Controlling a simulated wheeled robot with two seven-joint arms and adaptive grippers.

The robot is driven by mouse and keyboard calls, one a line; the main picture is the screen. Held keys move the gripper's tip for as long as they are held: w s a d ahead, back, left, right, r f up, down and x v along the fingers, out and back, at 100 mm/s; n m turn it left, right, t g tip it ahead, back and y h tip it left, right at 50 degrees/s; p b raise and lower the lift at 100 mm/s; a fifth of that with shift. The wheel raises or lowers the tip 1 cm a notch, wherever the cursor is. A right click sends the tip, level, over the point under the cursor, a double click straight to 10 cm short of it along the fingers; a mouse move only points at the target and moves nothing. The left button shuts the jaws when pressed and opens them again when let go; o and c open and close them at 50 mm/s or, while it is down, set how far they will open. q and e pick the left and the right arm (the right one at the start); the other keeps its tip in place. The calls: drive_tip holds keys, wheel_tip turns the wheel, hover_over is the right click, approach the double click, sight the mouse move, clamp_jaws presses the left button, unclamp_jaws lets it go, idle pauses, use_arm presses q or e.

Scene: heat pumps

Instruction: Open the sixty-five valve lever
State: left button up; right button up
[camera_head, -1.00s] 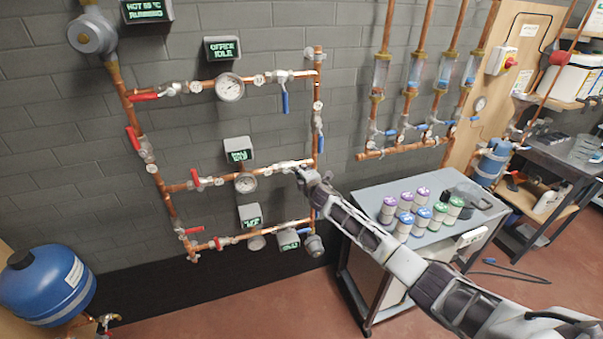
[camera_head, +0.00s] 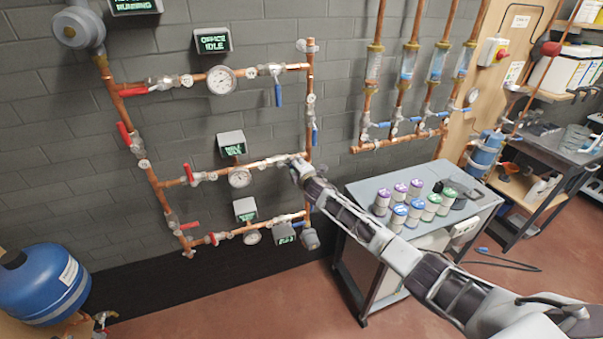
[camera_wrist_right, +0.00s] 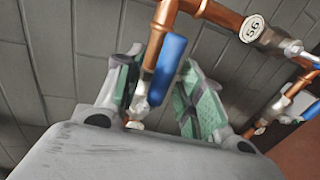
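My right gripper (camera_head: 297,168) is at the right end of the middle copper pipe row, by the vertical pipe on the wall. In the right wrist view my right gripper (camera_wrist_right: 160,68) is open, with its green-padded fingers on either side of a blue lever (camera_wrist_right: 167,65). The lever lies close alongside a copper pipe, above a silver valve body (camera_wrist_right: 141,103). I see no clear finger contact. A round tag (camera_wrist_right: 252,28) nearby seems to read 56; I see no readable 65 tag. In the head view my gripper hides this lever. My left gripper is out of view.
Another blue lever (camera_head: 278,95) hangs on the top row, and one (camera_head: 314,135) sits on the vertical pipe above my gripper. Red levers (camera_head: 133,90) line the left side.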

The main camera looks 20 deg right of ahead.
drive_tip(key=s+r, duration=0.2)
drive_tip(key=s, duration=0.9)
drive_tip(key=shift+s+d+r, duration=0.15)
drive_tip(key=shift+s+d, duration=0.05)
drive_tip(key=shift+s, duration=0.1)
idle(0.4)
idle(0.6)
